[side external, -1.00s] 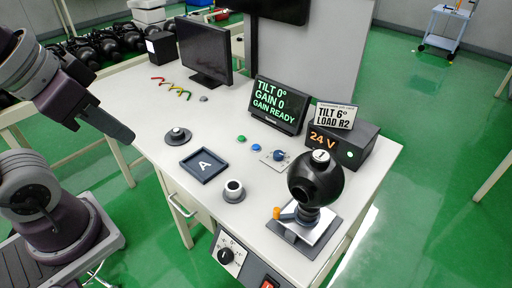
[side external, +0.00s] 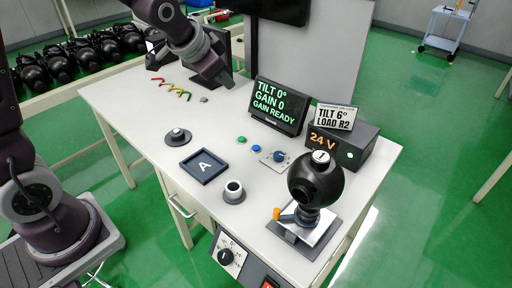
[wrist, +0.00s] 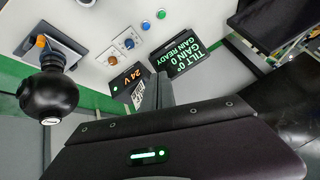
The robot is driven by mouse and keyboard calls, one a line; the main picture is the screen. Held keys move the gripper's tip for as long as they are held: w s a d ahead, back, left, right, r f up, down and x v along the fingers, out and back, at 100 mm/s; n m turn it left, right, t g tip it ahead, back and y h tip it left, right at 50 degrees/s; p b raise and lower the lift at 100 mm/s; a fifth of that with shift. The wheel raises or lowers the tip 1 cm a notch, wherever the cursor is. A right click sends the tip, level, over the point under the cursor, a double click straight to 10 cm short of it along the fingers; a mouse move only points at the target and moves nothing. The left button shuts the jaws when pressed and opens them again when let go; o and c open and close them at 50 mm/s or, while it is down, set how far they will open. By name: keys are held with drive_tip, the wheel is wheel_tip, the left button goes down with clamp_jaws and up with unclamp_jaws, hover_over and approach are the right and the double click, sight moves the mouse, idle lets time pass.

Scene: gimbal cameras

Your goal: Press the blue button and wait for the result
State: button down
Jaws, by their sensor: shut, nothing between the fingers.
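The blue button (side external: 256,148) sits on the white table, just right of a green button (side external: 241,140). In the wrist view the blue button (wrist: 145,25) and the green button (wrist: 161,14) are near the top. My gripper (side external: 229,85) is shut and empty, high above the back of the table, behind and left of the blue button and clear of it. Its fingers show in the wrist view (wrist: 164,76). The monitor (side external: 279,106) reads TILT 0°, GAIN 0, GAIN READY. A card (side external: 335,117) reads TILT 6°, LOAD R2.
The black gimbal ball (side external: 316,178) stands at the front right. A 24 V box (side external: 365,150) with a green light is behind it. A blue knob panel (side external: 276,157) is right of the button.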

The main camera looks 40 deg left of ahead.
drive_tip(key=w+a+f+m, duration=0.2)
drive_tip(key=w+f, duration=0.7)
drive_tip(key=f, duration=0.1)
drive_tip(key=m+t, duration=0.2)
hover_over(254, 148)
wheel_tip(254, 148, down, 9)
drive_tip(key=shift+d+f, duration=0.1)
drive_tip(key=shift+f, duration=4.4)
drive_tip(key=shift+f, duration=0.4)
